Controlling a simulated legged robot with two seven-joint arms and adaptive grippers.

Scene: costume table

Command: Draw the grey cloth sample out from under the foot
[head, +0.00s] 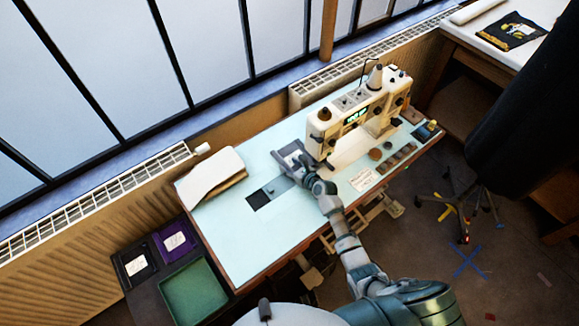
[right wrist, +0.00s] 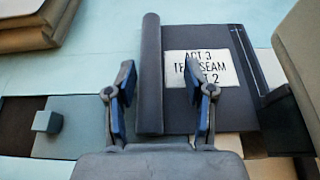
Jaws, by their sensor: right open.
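The grey cloth sample (head: 288,153) lies at the left side of the white sewing machine (head: 340,128), by its needle end. In the right wrist view the sample (right wrist: 185,118) has a thick raised or rolled left edge (right wrist: 150,75) and a white lettered label. A dark part at its right (right wrist: 284,112) may be the foot; the contact is unclear. My right gripper (head: 303,172) is over the sample's near edge. In the wrist view its open fingers (right wrist: 164,78) stand either side of the raised edge, apart from it. My left gripper is not in view.
A grey-blue plate with a small knob (right wrist: 46,122) and a dark opening (head: 257,200) are left of the sample. Folded cloth (head: 212,175) lies at the table's left end. A card (head: 364,179) and small trays are right. The table's front left (head: 250,245) is clear.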

